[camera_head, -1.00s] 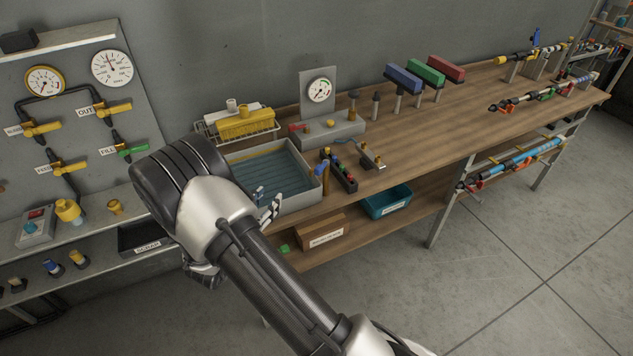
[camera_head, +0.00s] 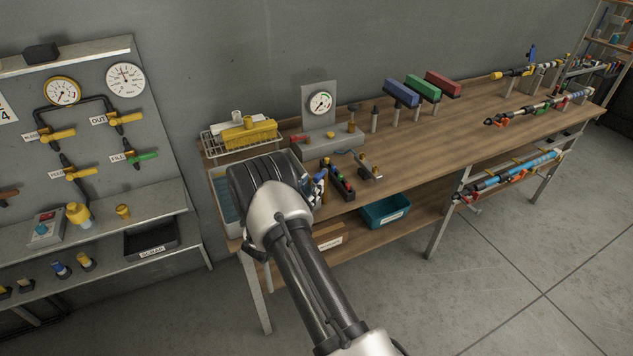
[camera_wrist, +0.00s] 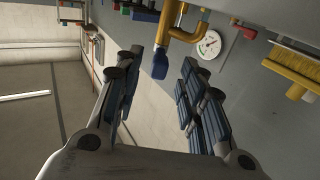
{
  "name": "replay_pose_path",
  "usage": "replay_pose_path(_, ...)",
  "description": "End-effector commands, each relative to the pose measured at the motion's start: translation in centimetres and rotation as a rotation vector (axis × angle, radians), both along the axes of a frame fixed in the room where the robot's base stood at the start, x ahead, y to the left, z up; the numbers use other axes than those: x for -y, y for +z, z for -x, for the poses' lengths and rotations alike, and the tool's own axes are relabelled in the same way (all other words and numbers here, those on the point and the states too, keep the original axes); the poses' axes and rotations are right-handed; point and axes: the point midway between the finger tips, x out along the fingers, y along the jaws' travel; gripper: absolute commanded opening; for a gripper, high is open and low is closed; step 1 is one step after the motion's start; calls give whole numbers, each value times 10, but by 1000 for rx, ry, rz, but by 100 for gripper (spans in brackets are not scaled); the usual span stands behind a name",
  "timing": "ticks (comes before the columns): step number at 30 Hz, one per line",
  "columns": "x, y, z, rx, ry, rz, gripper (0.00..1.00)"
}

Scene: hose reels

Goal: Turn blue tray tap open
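The tray tap has a blue handle (camera_wrist: 160,66) on a bent yellow pipe (camera_wrist: 182,32) in the wrist view. In the head view the blue handle (camera_head: 321,176) shows just right of my wrist, at the tray's right side. The grey tray (camera_head: 214,178) is largely hidden behind my arm. My gripper (camera_wrist: 161,78) is open. The blue handle appears between its two fingertips, with clear gaps on both sides in the picture; I cannot tell how deep it lies. In the head view my fingers are mostly hidden.
A gauge stand (camera_head: 318,103) is behind, and a wire basket with a yellow brush (camera_head: 249,132) is behind the tray. The bench's middle (camera_head: 440,130) is mostly clear.

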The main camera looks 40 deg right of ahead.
Motion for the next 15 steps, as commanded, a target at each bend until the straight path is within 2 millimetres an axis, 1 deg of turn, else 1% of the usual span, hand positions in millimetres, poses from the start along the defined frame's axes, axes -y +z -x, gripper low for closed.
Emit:
replay_pose_path(1, 10, -1, -2, 2, -4, 0, 37)
replay_pose_path(6, 30, 0, -12, 2, -1, 0, 37)
replay_pose_path(10, 38, 0, -15, 0, 0, 0, 37)
replay_pose_path(15, 40, 1, -16, 0, 0, 0, 37)
